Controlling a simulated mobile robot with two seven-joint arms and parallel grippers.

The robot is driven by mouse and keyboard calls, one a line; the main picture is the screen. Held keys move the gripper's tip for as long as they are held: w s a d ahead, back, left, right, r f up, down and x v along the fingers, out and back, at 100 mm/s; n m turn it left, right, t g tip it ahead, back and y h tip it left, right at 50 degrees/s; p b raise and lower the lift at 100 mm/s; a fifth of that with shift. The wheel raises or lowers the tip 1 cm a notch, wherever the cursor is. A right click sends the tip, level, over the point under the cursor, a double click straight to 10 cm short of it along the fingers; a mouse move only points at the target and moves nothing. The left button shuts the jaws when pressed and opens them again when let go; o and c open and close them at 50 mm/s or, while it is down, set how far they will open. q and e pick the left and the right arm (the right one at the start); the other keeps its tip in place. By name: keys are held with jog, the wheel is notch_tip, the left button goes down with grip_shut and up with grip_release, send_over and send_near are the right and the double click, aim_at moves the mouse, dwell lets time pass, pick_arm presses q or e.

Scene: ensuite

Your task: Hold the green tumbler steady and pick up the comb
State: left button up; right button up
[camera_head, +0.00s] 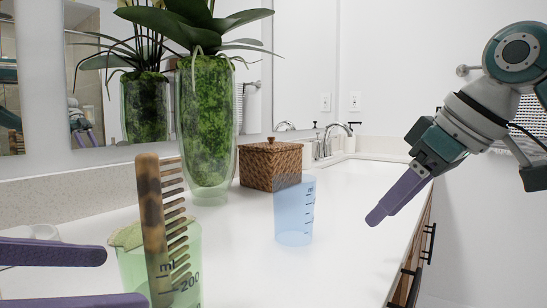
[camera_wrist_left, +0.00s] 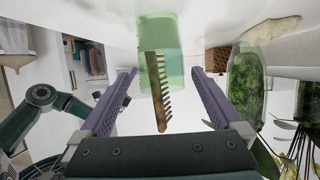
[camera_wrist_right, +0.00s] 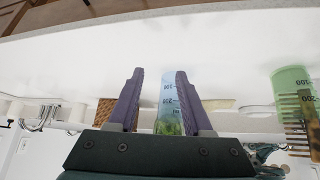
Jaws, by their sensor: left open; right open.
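The green tumbler (camera_head: 132,268) stands on the white counter at the lower left of the head view. A brown mottled comb (camera_head: 152,215) stands in it, its teeth to the right and its upper part above the rim. My left gripper (camera_head: 125,277) is open, its purple fingers coming from the left close to the tumbler. In the left wrist view the tumbler (camera_wrist_left: 158,35) and comb (camera_wrist_left: 155,85) appear between and beyond the open fingers. My right gripper (camera_head: 375,218) is open and empty above the counter's right side. The tumbler (camera_wrist_right: 287,80) also shows in the right wrist view.
A blue tumbler (camera_head: 294,212) stands mid-counter, between the green tumbler and my right gripper. A wicker box (camera_head: 270,165) and a tall glass vase with a plant (camera_head: 207,125) stand behind. The sink (camera_head: 365,168) is at the back right. The counter's front right is clear.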

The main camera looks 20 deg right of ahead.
aim_at(192, 275)
pick_arm(q)
jog(key=shift+a, duration=0.1)
jog(key=x, duration=1)
pick_arm(e)
jog(key=s+a+r+n+g+y, duration=0.2)
jog(key=a+n, duration=0.4)
jog(key=a, duration=0.3)
jog(key=s+a+r+n+g+y, duration=0.3)
jog(key=a+r+n+y, duration=0.2)
jog(key=a, duration=0.4)
jog(key=shift+s+r+n+y, duration=0.15)
jog(key=shift+r+n+y, duration=0.15)
jog(key=shift+r+n, duration=0.15)
pick_arm(q)
jog(key=shift+c, duration=0.2)
pick_arm(e)
jog(key=shift+a, duration=0.1)
pick_arm(q)
jog(key=c, duration=1.3)
jog(key=shift+c, duration=0.2)
pick_arm(e)
jog(key=shift+o, duration=0.2)
